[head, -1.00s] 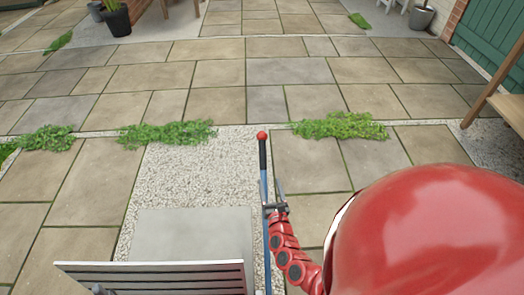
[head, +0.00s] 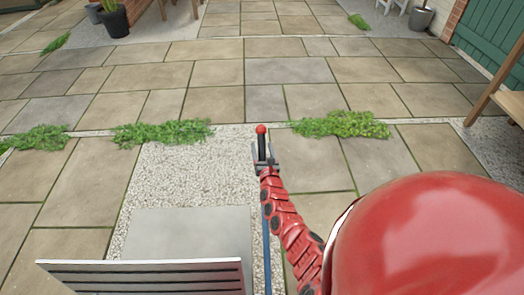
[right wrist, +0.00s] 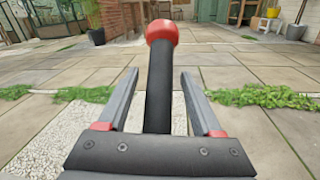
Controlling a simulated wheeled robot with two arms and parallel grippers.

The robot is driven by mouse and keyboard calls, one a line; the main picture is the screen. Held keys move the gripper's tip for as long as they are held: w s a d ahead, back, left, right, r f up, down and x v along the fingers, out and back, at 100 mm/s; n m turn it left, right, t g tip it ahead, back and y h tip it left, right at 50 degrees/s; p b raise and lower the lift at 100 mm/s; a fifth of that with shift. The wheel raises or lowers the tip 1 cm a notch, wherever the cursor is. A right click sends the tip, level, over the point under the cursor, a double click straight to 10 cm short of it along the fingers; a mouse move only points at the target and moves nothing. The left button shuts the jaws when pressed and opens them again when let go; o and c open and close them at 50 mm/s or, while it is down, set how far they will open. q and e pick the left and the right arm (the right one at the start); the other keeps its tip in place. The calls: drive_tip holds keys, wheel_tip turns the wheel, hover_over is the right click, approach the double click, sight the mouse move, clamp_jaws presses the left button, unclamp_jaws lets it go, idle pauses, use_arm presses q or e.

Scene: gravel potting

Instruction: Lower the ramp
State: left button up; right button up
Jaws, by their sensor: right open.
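A lever with a red ball knob (head: 261,129), a black grip (head: 262,147) and a blue shaft (head: 267,250) stands upright in the head view. My right gripper (head: 264,152) is open, with its fingers on either side of the black grip just below the knob. In the right wrist view the black grip (right wrist: 158,85) stands between the two open fingers (right wrist: 155,95), with gaps showing on both sides. A slatted grey metal panel (head: 140,276), possibly the ramp, shows at the bottom left of the head view. My left gripper is not in view.
A plain grey slab (head: 187,235) lies on pale gravel (head: 190,172) behind the panel. Green plants (head: 340,125) grow along the paving joints. A wooden stand (head: 495,95) is at the right. Paving ahead is clear.

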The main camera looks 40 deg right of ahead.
clamp_jaws()
idle(0.3)
idle(1.1)
